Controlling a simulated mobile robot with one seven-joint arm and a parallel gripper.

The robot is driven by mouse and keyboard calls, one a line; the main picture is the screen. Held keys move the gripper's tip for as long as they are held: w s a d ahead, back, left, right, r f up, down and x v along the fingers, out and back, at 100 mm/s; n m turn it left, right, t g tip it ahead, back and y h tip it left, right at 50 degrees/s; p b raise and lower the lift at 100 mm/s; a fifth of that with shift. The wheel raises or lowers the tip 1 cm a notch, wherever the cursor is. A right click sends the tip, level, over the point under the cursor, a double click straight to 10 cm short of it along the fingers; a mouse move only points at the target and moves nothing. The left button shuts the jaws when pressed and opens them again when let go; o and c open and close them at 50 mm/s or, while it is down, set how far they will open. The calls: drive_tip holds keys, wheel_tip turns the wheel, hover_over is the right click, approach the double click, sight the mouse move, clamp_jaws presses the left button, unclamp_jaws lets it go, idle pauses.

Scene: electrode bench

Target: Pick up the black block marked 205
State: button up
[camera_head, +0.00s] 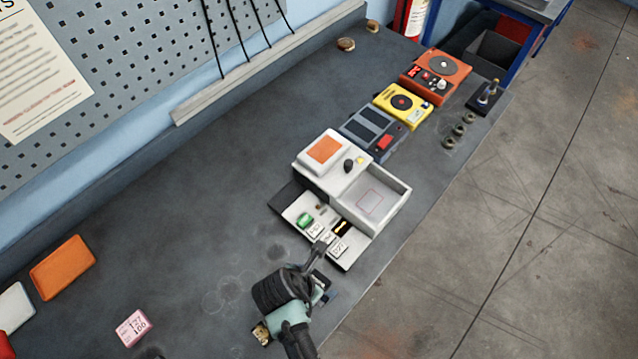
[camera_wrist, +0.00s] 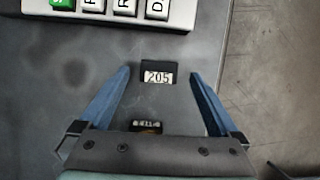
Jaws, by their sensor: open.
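The small black block marked 205 (camera_wrist: 157,68) lies on the dark bench top in the wrist view, its white number label facing the camera. My gripper (camera_wrist: 160,76) is open, with one blue finger on each side of the block and a gap on both sides. In the head view my gripper (camera_head: 322,276) is over the bench in front of the white device; the arm hides much of that spot. I cannot tell the height of the fingertips above the bench.
A second small dark block with a white label (camera_wrist: 146,126) lies nearer my palm. A pale tray with labelled keys (camera_wrist: 110,12) is just beyond the fingertips. Further up the bench are a grey unit (camera_head: 373,134), a yellow unit (camera_head: 403,105) and an orange unit (camera_head: 436,76).

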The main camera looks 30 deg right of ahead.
drive_tip(key=shift+x, duration=0.95)
drive_tip(key=shift+r, duration=0.1)
clamp_jaws()
